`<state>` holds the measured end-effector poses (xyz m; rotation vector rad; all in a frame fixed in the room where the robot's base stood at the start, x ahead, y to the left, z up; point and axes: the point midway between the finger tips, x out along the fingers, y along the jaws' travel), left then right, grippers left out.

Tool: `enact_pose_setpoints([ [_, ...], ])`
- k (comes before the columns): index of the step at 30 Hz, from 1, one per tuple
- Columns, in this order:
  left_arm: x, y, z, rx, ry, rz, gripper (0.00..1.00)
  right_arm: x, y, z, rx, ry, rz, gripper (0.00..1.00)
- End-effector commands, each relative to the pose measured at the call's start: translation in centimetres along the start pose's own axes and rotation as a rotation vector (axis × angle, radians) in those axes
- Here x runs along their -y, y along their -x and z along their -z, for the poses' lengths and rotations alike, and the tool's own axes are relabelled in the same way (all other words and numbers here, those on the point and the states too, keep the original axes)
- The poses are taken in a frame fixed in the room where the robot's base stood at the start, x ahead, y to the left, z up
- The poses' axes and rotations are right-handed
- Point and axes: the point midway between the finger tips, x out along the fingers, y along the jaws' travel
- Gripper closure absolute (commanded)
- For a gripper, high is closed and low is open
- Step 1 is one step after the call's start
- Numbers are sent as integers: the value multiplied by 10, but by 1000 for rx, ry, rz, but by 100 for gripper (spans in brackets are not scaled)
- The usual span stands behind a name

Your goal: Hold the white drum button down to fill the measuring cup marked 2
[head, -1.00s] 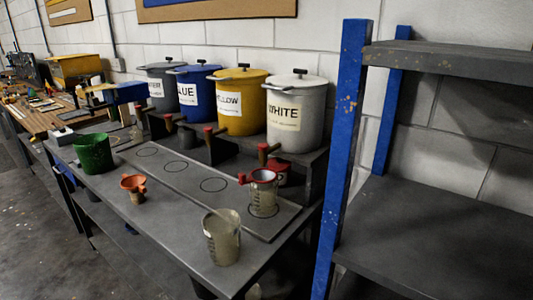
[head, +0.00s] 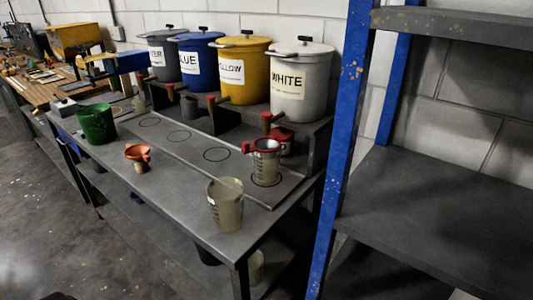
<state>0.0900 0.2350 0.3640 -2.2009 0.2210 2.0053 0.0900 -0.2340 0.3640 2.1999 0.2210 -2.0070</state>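The white drum (head: 313,85), labelled WHITE, stands at the right end of the raised drum shelf. A tap with a red knob (head: 266,116) juts from its lower front; I take this knob to be its button. A clear measuring cup (head: 265,172) with a red piece (head: 262,146) at its top stands below the tap, on a ringed spot of the grey board. A second measuring cup (head: 226,212) stands nearer the front edge and looks beige inside. I cannot read a 2 on either cup. Neither of my grippers is in view.
Yellow (head: 246,75), blue (head: 200,62) and grey drums (head: 163,50) stand to the left. An orange funnel (head: 139,156) and green bucket (head: 96,123) are on the bench. A blue-post shelf (head: 340,150) closes off the right side. Floor at the left is free.

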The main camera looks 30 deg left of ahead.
Motion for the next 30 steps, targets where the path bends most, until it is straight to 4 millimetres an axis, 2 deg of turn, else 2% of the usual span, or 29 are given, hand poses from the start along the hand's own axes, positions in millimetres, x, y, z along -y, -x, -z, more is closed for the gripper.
enact_pose_setpoints([
  [2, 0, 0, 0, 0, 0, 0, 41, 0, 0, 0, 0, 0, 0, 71],
  [18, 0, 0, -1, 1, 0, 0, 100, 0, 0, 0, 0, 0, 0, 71],
  [30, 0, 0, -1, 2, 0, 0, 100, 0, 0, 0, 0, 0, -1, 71],
])
